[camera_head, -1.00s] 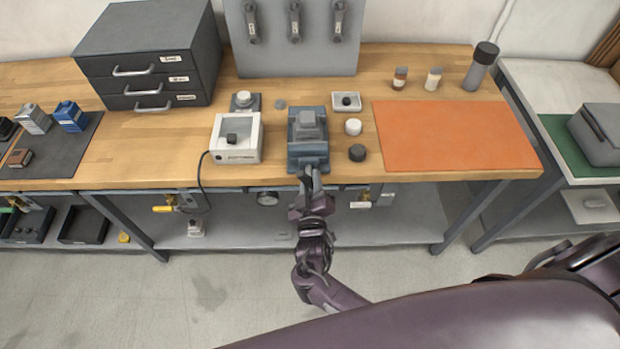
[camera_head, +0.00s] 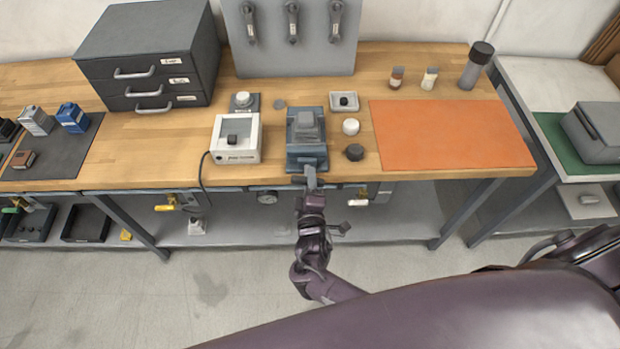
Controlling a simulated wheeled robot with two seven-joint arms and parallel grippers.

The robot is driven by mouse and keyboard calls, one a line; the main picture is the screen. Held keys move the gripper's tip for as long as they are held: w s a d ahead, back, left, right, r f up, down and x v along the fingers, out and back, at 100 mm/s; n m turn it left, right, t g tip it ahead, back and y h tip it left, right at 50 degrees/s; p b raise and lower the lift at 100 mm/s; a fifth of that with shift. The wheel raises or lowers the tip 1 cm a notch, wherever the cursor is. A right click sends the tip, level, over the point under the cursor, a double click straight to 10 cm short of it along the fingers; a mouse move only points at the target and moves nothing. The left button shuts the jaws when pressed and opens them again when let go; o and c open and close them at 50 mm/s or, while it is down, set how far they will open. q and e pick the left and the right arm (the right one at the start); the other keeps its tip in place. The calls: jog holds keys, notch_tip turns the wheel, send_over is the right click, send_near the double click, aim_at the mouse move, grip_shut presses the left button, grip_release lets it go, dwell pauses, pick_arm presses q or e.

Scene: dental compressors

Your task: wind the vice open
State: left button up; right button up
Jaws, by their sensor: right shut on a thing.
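The blue-grey vice (camera_head: 306,142) stands at the front edge of the wooden bench, with a grey block (camera_head: 306,121) at its top between or on the jaws; I cannot tell how wide the jaws are. My right gripper (camera_head: 311,182) is at the front of the vice, just off the bench edge, shut on what looks like the vice's handle, which the gripper mostly hides. My left gripper is not in view.
A white box device (camera_head: 235,139) stands left of the vice. A small tray (camera_head: 344,101), a white knob (camera_head: 351,127) and a black knob (camera_head: 354,152) sit close on its right. An orange mat (camera_head: 450,135) lies farther right. A lower shelf (camera_head: 400,222) runs beneath the bench.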

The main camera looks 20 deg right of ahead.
jog(key=shift+n, duration=0.8)
dwell(0.6)
dwell(0.7)
jog(key=o, duration=0.8)
jog(key=shift+o, duration=0.2)
jog(key=b+v, duration=0.1)
jog(key=v, duration=0.6)
jog(key=shift+s+a, duration=0.2)
jog(key=shift+s, duration=0.2)
jog(key=shift+o, duration=0.3)
